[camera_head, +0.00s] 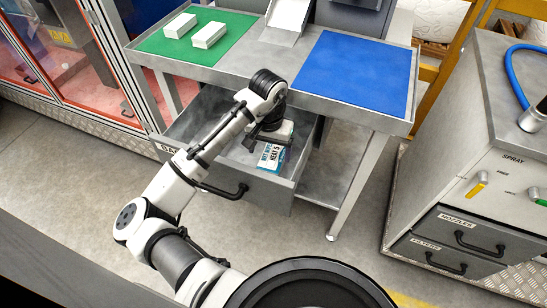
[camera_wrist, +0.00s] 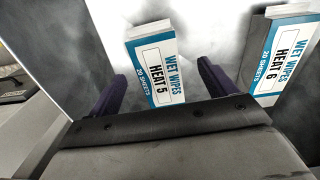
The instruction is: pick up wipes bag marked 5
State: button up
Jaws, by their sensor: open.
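The wipes bag marked 5 (camera_head: 269,158) is a white and blue pack labelled "WET WIPES HEAT 5", inside the open drawer (camera_head: 229,180). In the wrist view the bag (camera_wrist: 157,66) shows between my two dark fingers, with a gap on each side. My gripper (camera_wrist: 160,72) is open and empty, pointing down into the drawer. In the head view my gripper (camera_head: 270,138) is over the bag and hides part of it. I cannot tell whether the fingertips reach down beside the bag.
A similar bag marked 6 (camera_wrist: 285,52) lies to the right of bag 5 in the wrist view. The drawer walls surround both. Above is the bench with a green mat (camera_head: 165,48) carrying two white boxes and a bare blue mat (camera_head: 355,75). A spray cabinet (camera_head: 470,150) stands at right.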

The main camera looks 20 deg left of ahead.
aim_at(272, 160)
jog(key=f, duration=0.5)
jog(key=shift+d+f+p, duration=0.1)
jog(key=shift+d+p, duration=0.1)
jog(key=shift+p, duration=0.2)
jog(key=shift+c, duration=0.2)
jog(key=c, duration=1)
